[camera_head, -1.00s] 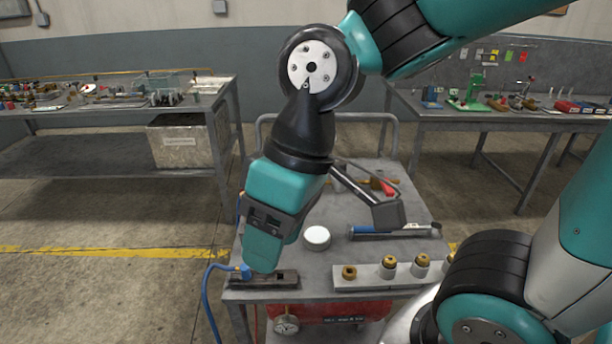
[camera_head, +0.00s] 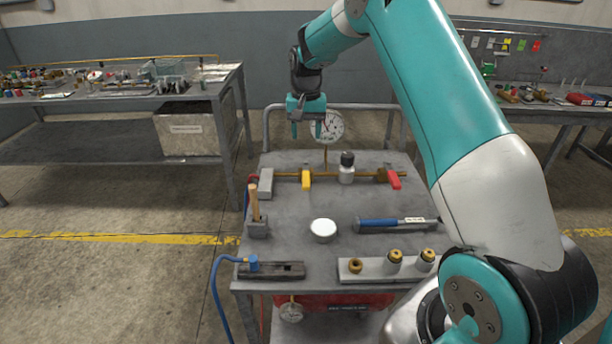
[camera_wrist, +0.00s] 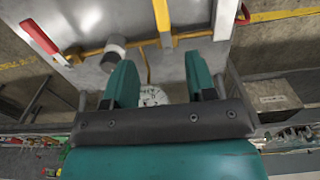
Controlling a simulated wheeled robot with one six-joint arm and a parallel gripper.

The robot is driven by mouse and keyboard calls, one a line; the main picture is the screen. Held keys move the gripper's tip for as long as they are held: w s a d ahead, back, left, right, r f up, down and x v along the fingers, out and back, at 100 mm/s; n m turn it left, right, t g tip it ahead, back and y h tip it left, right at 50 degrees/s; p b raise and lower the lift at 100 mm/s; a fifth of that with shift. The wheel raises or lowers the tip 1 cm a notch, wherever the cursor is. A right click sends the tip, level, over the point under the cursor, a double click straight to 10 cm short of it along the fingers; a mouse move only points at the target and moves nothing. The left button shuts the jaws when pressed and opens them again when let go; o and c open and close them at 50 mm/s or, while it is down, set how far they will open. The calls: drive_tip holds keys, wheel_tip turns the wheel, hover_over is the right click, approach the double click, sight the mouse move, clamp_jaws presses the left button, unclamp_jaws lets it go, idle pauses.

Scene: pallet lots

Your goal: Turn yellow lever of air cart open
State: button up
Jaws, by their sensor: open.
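The air cart (camera_head: 290,220) is a grey-topped cart with a brass pipe along its far side. The yellow lever (camera_head: 306,180) hangs off the pipe at a right angle to it, pointing to the cart's near side; it also shows in the wrist view (camera_wrist: 162,20). A red lever (camera_head: 394,179) is on the pipe's right end. My gripper (camera_head: 307,136) is open and empty, fingers down, above and beyond the pipe near the gauge. In the wrist view my gripper (camera_wrist: 158,80) has the yellow lever ahead of its fingers, apart from them.
A round gauge (camera_head: 328,126) and a grey-and-black fitting (camera_head: 347,168) stand close by on the pipe. A handrail (camera_head: 290,108) runs behind. A wooden-handled tool (camera_head: 255,205), white disc (camera_head: 323,229) and blue torque tool (camera_head: 380,223) are on the top.

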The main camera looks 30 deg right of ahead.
sight(306, 179)
wheel_tip(306, 179, down, 15)
drive_tip(key=shift+r+p, duration=0.15)
drive_tip(key=shift+p, duration=1)
clamp_jaws()
